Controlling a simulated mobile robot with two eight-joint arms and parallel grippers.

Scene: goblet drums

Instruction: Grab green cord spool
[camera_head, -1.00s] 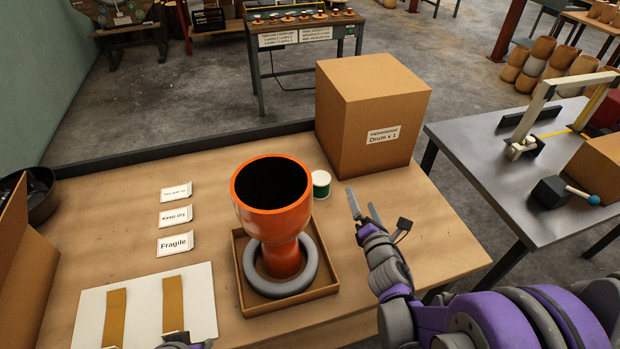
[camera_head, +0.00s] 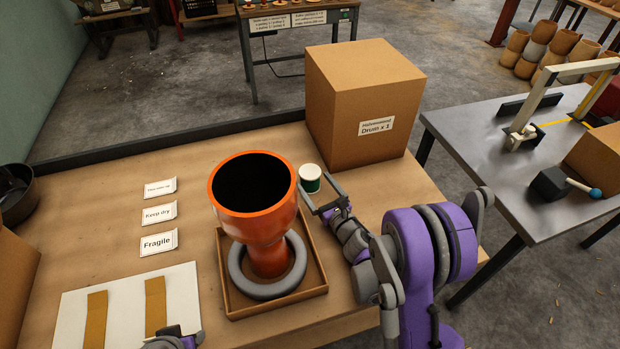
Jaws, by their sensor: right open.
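The green cord spool (camera_head: 310,179), with a white top, stands upright on the wooden table between the orange goblet drum (camera_head: 258,218) and the cardboard box (camera_head: 365,105). My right gripper (camera_head: 322,196) is open, with its fingers close beside the spool on its near right side. I cannot tell whether a finger touches it. The spool's lower part is partly hidden by the fingers. My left gripper (camera_head: 178,340) shows only in part at the bottom edge, over the white board, and its jaws cannot be made out.
The drum stands in a grey ring (camera_head: 240,275) inside a shallow cardboard tray (camera_head: 222,300). Small label cards (camera_head: 159,214) lie left of it. A white board (camera_head: 120,312) with brown strips is at front left. A metal table (camera_head: 500,160) stands at right.

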